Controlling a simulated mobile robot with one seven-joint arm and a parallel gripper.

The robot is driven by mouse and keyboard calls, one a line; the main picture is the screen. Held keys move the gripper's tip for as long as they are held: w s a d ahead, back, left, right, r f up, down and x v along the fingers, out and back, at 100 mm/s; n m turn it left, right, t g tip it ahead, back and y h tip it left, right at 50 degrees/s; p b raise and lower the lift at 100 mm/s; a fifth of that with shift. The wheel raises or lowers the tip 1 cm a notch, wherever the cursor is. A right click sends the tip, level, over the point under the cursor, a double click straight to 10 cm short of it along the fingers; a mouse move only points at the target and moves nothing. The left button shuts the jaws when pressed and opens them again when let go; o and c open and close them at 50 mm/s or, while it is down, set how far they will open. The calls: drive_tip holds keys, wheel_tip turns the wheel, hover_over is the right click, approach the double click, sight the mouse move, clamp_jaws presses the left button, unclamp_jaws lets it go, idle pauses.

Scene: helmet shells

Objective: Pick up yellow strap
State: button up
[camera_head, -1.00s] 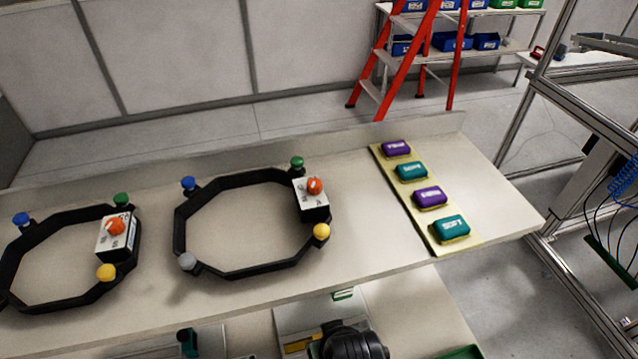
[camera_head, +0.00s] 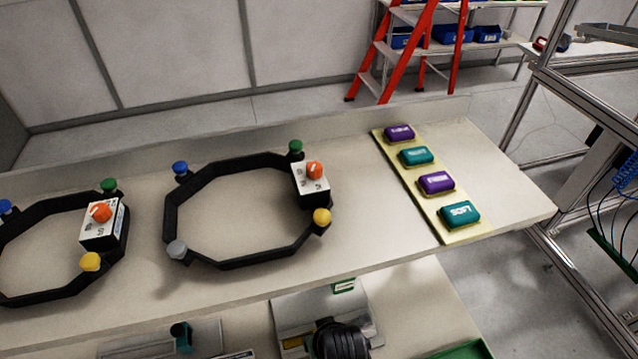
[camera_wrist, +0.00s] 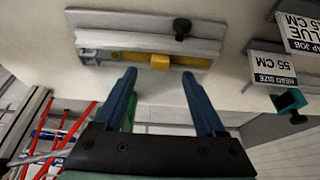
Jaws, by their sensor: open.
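In the wrist view, the yellow strap (camera_wrist: 160,62) lies in a long grey holder (camera_wrist: 110,22). It shows as a thin yellow strip with a raised yellow block in its middle. My gripper (camera_wrist: 158,76) has two blue fingers, spread apart and empty. The fingertips point at the holder, one on each side of the yellow block, and appear short of it. In the head view, a piece of yellow (camera_head: 294,342) shows on a grey plate low in the picture, partly covered by a dark rounded part.
A black knob (camera_wrist: 182,27) stands on the holder. A teal piece (camera_wrist: 288,101) and head-size labels (camera_wrist: 272,68) are at the right. In the head view, the upper shelf (camera_head: 375,235) carries octagonal black frames (camera_head: 225,262) and a yellow board (camera_head: 448,232) with purple and teal blocks.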

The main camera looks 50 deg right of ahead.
drive_tip(key=shift+x, duration=2.55)
drive_tip(key=shift+w+d+r, duration=0.1)
drive_tip(key=shift+w, duration=0.05)
clamp_jaws()
